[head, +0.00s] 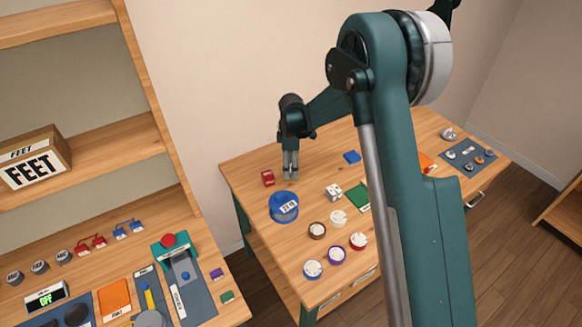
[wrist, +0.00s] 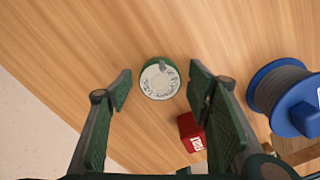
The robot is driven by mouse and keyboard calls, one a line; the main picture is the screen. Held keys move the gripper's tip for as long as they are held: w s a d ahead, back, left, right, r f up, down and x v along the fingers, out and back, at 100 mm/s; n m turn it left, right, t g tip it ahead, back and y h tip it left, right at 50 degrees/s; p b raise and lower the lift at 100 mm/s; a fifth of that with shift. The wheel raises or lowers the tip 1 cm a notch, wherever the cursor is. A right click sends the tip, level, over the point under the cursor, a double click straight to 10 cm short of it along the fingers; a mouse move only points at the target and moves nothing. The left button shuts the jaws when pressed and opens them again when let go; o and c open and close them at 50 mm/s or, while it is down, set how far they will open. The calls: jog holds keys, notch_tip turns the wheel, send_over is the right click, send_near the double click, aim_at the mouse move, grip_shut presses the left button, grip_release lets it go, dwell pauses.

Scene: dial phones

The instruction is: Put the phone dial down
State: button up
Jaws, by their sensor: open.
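A green-rimmed phone dial (wrist: 160,80) with a pale face lies on the wooden table, seen in the wrist view. My gripper (wrist: 160,88) is open, with one finger on each side of the dial and visible gaps between them. In the head view my gripper (head: 290,172) points down near the table's far left side. I cannot make out the green dial clearly there.
A red block (wrist: 192,131) lies close beside my right finger, and a blue spool (wrist: 290,97) stands farther right. A white block (head: 333,192) lies mid-table.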

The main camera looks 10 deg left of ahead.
jog(key=shift+r, duration=0.15)
notch_tip(320, 180, up, 12)
jog(key=p, duration=0.1)
dwell(0.6)
dwell(0.5)
jog(key=shift+r, duration=0.1)
jog(key=s+d+r+m+t, duration=0.1)
jog(key=s+d+r+m, duration=0.2)
jog(key=s+d+r, duration=0.35)
jog(key=s+d+r+m+t, duration=0.1)
jog(key=s+d+r+m, duration=0.25)
jog(key=d+r, duration=0.55)
jog(key=s+d+r+m+t, duration=0.1)
jog(key=s+d+r+m, duration=0.2)
jog(key=s+d+r, duration=0.5)
jog(key=s+d+f+m+t, duration=0.2)
jog(key=s+d+m, duration=0.3)
jog(key=s+d, duration=0.4)
jog(key=s+d+f+m+t, duration=0.2)
jog(key=s+d+m, duration=0.3)
jog(key=s+d, duration=0.5)
jog(key=s, duration=0.4)
jog(key=shift+m, duration=0.35)
